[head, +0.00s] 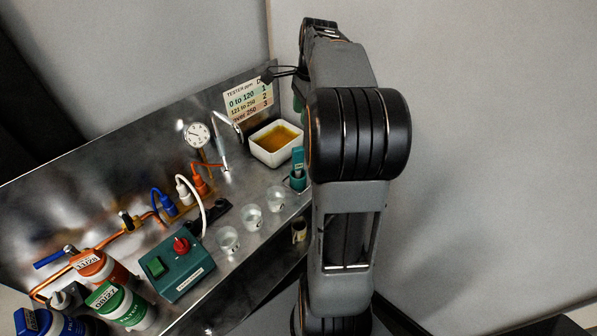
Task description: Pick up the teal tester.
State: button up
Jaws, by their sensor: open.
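The teal tester (298,158) stands upright in a small teal holder (297,181) at the right end of the steel bench. It is just left of my arm's large dark joint, and its right side is close to the arm's outline. My gripper (284,73) is only partly in view at the top, beside the upper arm, above and beyond the tester. Its jaws are open and apart from the tester. Most of the gripper is hidden behind my arm.
A white tray (258,149) of amber liquid sits behind the tester. Several clear cups (252,217) stand along the front edge. A tester chart (247,101) leans at the back. A teal switch box (176,266), pipes and filter canisters (121,304) crowd the left.

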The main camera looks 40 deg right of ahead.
aim_at(298, 148)
jog(key=f, duration=0.4)
jog(key=a+f, duration=0.1)
jog(key=f, duration=0.8)
jog(key=shift+w+a, duration=0.25)
jog(key=shift+w, duration=0.15)
jog(key=shift+c, duration=0.5)
grip_shut()
